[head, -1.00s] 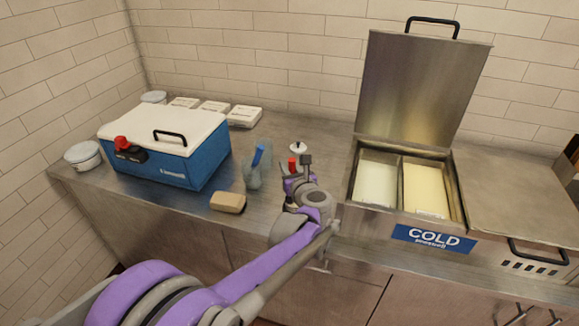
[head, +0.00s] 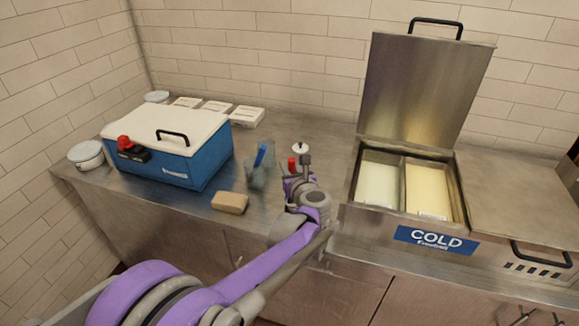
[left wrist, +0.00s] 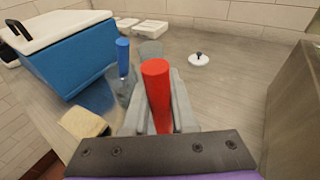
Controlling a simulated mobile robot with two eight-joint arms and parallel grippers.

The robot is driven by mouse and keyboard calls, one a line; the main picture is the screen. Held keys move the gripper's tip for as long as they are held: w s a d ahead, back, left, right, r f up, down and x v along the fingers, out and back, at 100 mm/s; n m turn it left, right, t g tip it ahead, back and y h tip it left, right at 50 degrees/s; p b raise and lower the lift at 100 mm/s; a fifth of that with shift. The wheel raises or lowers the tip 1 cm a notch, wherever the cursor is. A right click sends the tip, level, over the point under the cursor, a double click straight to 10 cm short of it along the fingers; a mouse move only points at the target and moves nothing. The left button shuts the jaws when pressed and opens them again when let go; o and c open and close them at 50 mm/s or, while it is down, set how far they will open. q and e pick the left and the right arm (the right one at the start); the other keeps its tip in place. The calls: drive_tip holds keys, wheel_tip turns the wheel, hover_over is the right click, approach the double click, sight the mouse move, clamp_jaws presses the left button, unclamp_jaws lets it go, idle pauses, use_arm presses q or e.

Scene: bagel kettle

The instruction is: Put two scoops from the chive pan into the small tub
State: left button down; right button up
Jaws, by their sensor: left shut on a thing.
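My left gripper (head: 293,180) is shut on a red-handled tool (left wrist: 156,95), held above the counter. The red handle stands up between the fingers in the left wrist view; its working end is hidden. A blue-handled tool (head: 261,155) stands in a clear holder (head: 253,176) left of the gripper. The open cold unit holds a whitish pan (head: 379,184) and a pale yellow pan (head: 428,190); I cannot tell which is chive. A small white lid with a dark knob (head: 300,148) lies behind the gripper. I cannot identify the small tub. My right gripper is not in view.
A blue cooler with a white lid (head: 190,150) stands at the left, with white containers (head: 247,117) behind it and a round tub (head: 86,155) beside it. A tan block (head: 229,202) lies near the front edge. The unit's raised steel lid (head: 425,90) stands behind the pans.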

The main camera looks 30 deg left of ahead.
use_arm(q)
drive_tip(key=shift+w+d, duration=0.1)
drive_tip(key=shift+d, duration=0.45)
idle(0.6)
